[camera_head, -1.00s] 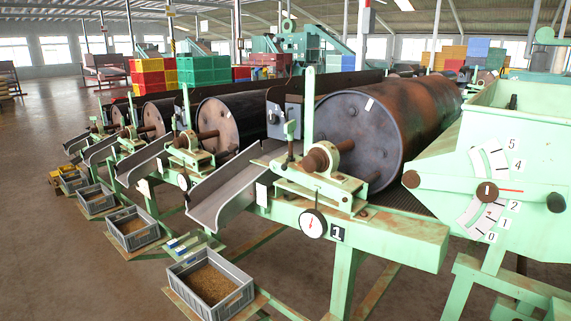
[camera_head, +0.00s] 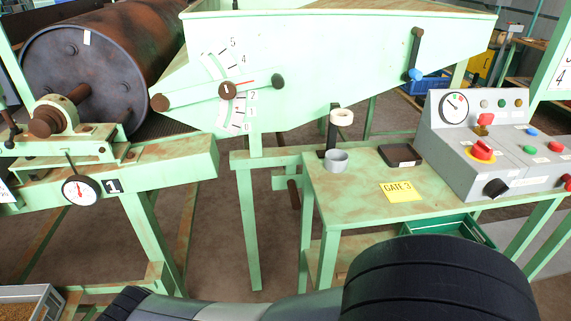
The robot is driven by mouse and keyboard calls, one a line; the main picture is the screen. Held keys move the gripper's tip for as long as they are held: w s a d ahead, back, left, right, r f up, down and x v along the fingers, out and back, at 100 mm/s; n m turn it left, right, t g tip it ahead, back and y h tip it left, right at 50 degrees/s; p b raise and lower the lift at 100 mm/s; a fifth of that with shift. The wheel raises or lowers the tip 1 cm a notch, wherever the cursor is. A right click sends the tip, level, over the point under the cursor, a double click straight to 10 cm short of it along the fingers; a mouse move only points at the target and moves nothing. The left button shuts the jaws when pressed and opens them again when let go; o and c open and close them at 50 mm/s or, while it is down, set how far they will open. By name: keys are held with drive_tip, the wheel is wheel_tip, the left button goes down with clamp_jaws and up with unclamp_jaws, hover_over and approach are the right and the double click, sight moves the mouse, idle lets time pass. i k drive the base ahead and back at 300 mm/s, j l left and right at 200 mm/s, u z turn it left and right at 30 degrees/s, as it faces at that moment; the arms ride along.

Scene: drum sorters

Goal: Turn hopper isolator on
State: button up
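The green hopper (camera_head: 330,62) stands across the middle, with a numbered scale and a pointer lever (camera_head: 228,90) on its side. A crank with a blue end (camera_head: 415,73) hangs at its right. The grey control console (camera_head: 450,150) at the right bears a red switch on a yellow base (camera_head: 482,152), a black knob (camera_head: 496,187) on its front, a smaller red switch (camera_head: 485,119) and several coloured buttons. Their labels are too small to read, so I cannot tell which one is the hopper isolator. My gripper is out of view; only dark arm parts show at the bottom.
A green table (camera_head: 340,195) bears a yellow GATE 3 card (camera_head: 402,192), a grey cup (camera_head: 336,160), a white ring on a post (camera_head: 341,118) and a dark tray (camera_head: 400,156). The drum (camera_head: 85,75) and dial (camera_head: 80,190) stand left. Open floor shows between.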

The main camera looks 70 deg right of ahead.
sight(481, 151)
drive_tip(key=z, duration=3.85)
